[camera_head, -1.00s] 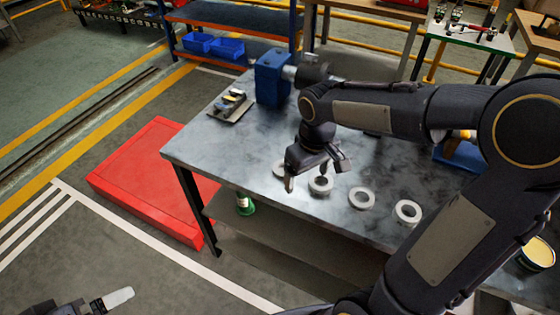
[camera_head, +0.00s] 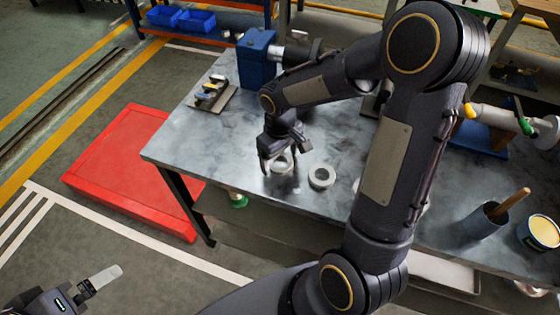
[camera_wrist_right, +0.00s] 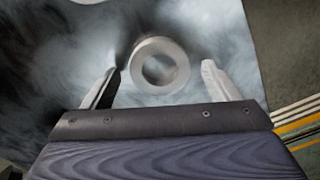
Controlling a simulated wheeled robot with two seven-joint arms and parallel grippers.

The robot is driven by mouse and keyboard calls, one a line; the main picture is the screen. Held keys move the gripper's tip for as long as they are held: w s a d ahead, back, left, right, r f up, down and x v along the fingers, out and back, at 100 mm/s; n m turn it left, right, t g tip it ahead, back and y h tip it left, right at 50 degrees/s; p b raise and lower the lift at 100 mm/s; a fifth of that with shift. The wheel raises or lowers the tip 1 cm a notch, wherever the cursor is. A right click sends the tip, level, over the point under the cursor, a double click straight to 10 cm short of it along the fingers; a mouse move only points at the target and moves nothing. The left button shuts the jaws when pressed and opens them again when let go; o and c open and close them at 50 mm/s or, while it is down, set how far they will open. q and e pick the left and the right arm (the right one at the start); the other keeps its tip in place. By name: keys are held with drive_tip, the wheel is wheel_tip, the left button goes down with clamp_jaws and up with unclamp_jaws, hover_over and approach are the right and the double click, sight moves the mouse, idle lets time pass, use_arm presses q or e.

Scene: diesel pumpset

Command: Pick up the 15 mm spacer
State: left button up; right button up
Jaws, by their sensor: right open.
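Grey ring-shaped spacers lie flat in a row along the front of the workbench. The leftmost spacer (camera_head: 283,163) is under my right gripper (camera_head: 281,172); a second spacer (camera_head: 321,177) lies to its right, and a third is mostly hidden by my right arm. No size marks are readable, so I cannot tell which is 15 mm. In the right wrist view one spacer (camera_wrist_right: 141,67) shows between the tips of the open right gripper (camera_wrist_right: 160,68), with gaps on both sides. My left gripper (camera_head: 98,284) is at the lower left, away from the bench, with one pale finger visible.
The workbench (camera_head: 205,140) carries a blue vise-like unit (camera_head: 257,58), a small tray (camera_head: 221,103) of parts, a dark cup (camera_head: 482,222) and a yellow-filled can (camera_head: 542,233). A red platform (camera_head: 125,165) lies on the floor at left.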

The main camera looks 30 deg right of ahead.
drive_tip(key=shift+f, duration=0.3)
drive_tip(key=c, duration=1.1)
drive_tip(key=shift+r, duration=0.1)
